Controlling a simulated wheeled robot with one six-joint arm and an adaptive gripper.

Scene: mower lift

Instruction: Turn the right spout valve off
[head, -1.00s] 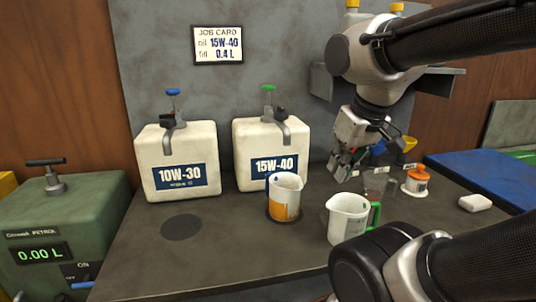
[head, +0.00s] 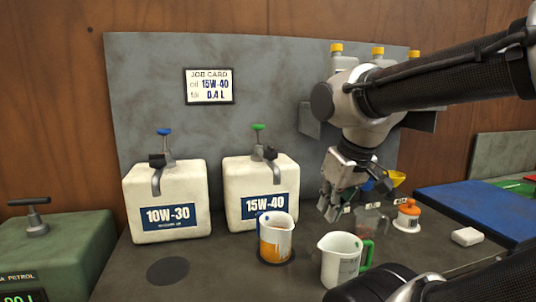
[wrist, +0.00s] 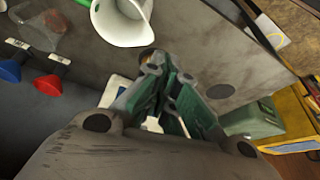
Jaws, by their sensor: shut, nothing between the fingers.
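The right spout belongs to the white 15W-40 container (head: 232,205). A green knob (head: 258,127) tops its tap, with a black lever (head: 269,152) and a grey spout (head: 272,176) below. A measuring jug with amber liquid (head: 275,240) stands in front of this container on a dark round pad (head: 280,261). My gripper (head: 332,211) hangs to the right of the container, pointing down, apart from the tap. It is shut and empty. Its dark green fingers also show in the wrist view (wrist: 158,85), where the tap cannot be made out.
The white 10W-30 container (head: 140,190) with a blue knob (head: 164,131) stands left. A white jug with green handle (head: 343,262) is below my gripper. An empty pad (head: 169,271) lies front left.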

